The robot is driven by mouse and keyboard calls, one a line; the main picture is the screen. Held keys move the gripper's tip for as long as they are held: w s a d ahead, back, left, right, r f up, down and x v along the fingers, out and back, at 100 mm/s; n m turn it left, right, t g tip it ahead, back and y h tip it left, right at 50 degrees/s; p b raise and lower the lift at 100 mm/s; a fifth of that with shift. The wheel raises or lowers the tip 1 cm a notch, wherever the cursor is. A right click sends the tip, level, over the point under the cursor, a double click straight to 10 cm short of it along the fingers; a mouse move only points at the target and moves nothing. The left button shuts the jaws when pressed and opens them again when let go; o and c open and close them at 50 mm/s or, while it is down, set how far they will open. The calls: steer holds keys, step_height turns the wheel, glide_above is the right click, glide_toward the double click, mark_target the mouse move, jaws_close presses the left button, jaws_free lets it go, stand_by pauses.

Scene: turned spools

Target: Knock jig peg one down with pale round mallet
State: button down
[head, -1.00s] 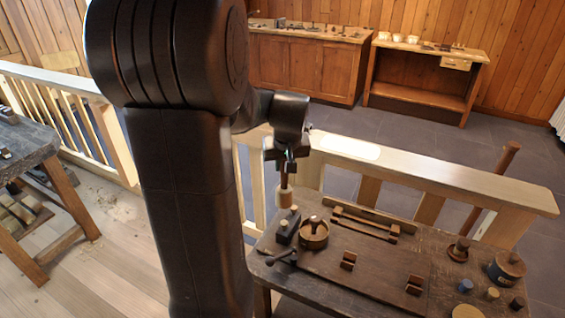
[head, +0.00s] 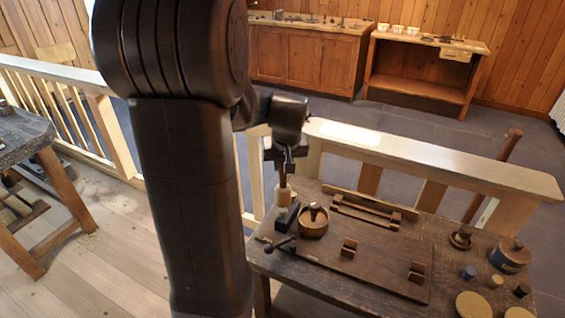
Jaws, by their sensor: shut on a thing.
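My gripper (head: 287,166) is shut on the brown handle of the pale round mallet (head: 283,197) above the back left of the dark work table. Jig peg one cannot be made out clearly behind or beside the head. I cannot tell whether the mallet touches the peg or the block.
A round wooden bowl (head: 313,224) with a knob in it stands just right of the block. A dark clamp handle (head: 279,245) lies in front. A pale railing (head: 430,165) runs behind.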

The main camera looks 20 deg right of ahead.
mark_target(282, 175)
steer(key=shift+f, duration=0.1)
steer(key=shift+f+b, duration=1.5)
steer(key=shift+f, duration=0.25)
steer(key=shift+r+p, duration=1.1)
steer(key=shift+r, duration=0.55)
step_height(282, 175, down, 4)
steer(key=b, duration=0.3)
steer(key=shift+f, duration=0.15)
